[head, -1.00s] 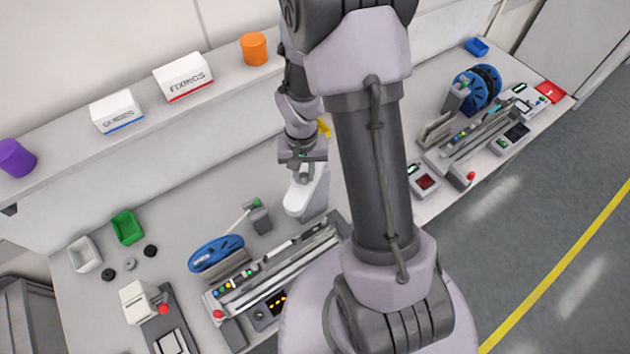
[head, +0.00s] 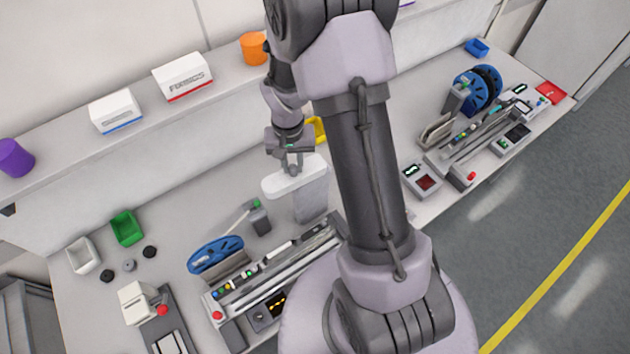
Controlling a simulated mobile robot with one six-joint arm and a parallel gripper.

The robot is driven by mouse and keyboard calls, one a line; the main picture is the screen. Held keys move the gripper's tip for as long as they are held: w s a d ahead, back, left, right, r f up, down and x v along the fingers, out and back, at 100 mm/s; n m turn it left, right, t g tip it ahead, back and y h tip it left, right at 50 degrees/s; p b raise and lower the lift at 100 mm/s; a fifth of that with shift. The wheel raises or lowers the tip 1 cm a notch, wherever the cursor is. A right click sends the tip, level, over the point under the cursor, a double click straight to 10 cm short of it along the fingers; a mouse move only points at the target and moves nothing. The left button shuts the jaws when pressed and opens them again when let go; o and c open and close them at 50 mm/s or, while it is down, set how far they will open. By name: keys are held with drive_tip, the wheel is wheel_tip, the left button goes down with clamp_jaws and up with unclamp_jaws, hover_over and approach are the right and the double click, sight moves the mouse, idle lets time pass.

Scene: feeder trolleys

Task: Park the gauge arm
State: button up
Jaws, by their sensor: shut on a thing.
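The gauge arm appears to be the long white rounded bar (head: 284,182) in the middle of the head view. It lies across the top of a pale grey post (head: 312,205) behind the near feeder, with its free end pointing left. My gripper (head: 292,166) is shut on the bar from above, near its middle. The jaw tips are small in this view, and my arm hides the area just right of the post.
The near feeder (head: 300,262) with a blue reel (head: 215,254) stands in front. A grey post with a green top (head: 259,217) stands left of the bar. A yellow bin (head: 318,129) is behind my gripper. A second feeder (head: 478,135) is at the right.

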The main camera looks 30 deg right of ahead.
drive_tip(key=shift+w+d, duration=0.45)
drive_tip(key=shift+w, duration=0.35)
drive_tip(key=shift+w+d, duration=0.45)
drive_tip(key=shift+w, duration=0.4)
drive_tip(key=shift+w+d, duration=0.45)
drive_tip(key=shift+w, duration=0.35)
drive_tip(key=o, duration=0.8)
drive_tip(key=shift+s, duration=0.15)
drive_tip(key=shift+c, duration=0.2)
drive_tip(key=shift+r, duration=0.1)
wheel_tip(320, 180, up, 8)
drive_tip(key=p, duration=0.4)
drive_tip(key=shift+p, duration=0.3)
